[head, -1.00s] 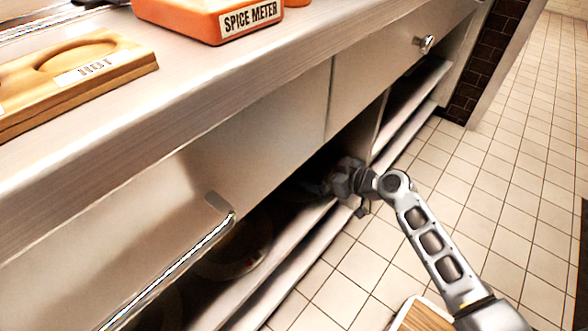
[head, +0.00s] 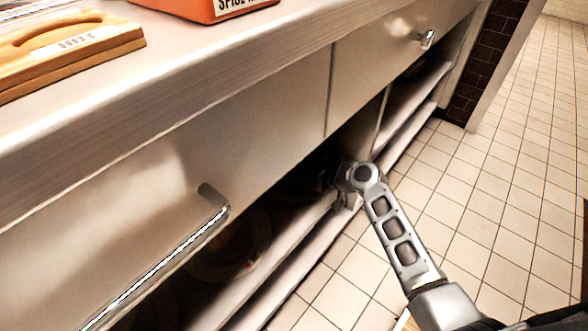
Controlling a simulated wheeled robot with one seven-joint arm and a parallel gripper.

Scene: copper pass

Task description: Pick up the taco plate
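A round plate (head: 222,268) sits in shadow on the shelf under the counter, below the left handle in the head view. Small coloured bits show near its right rim. I cannot tell for sure that it is the taco plate, and its back part is hidden by the cabinet front. My gripper (head: 324,181) reaches into the dark opening to the right of this plate, apart from it. Its fingertips are lost in shadow, so I cannot tell whether they are open or shut, or on anything.
The steel cabinet front (head: 130,210) hangs over the shelf opening, with a bar handle (head: 165,262) at left. The lower shelf edge (head: 290,250) runs along the opening. A wooden board (head: 75,50) and an orange box (head: 190,8) are on the counter. Tiled floor (head: 480,170) at right is clear.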

